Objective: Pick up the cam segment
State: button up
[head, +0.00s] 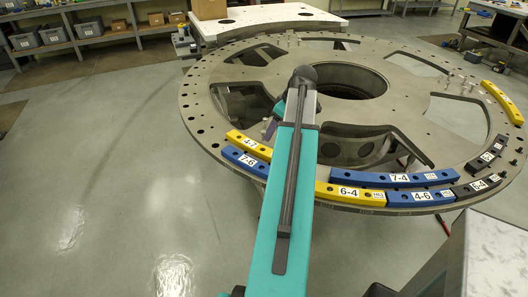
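Several curved cam segments lie on the rim of the large round metal turret plate (205,82). At the near left are a yellow one marked 4-7 (262,151) and a blue one marked 7-6 (232,154). At the near right are a yellow one marked 6-4 (372,198), a blue one marked 7-4 (372,178) and a blue one marked 4-6 (402,198). My gripper cannot be made out.
The plate has large cutouts and a round central opening (340,80). Small pins (460,84) stand at its right. A pale table (275,16) with a cardboard box (209,8) stands behind. Shelves with grey bins (55,36) are at the back left. The left floor is clear.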

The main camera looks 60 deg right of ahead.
jog(key=p, duration=0.2)
send_over(265, 151)
jog(key=s, duration=0.2)
jog(key=shift+w+d+f, duration=0.1)
jog(key=shift+w+f, duration=0.05)
jog(key=shift+f, duration=3.55)
jog(key=shift+f, duration=0.1)
jog(key=shift+p+x, duration=0.9)
jog(key=shift+x, duration=0.5)
jog(key=shift+p+x, duration=0.3)
jog(key=shift+x, duration=0.8)
jog(key=shift+c, duration=0.4)
grip_shut()
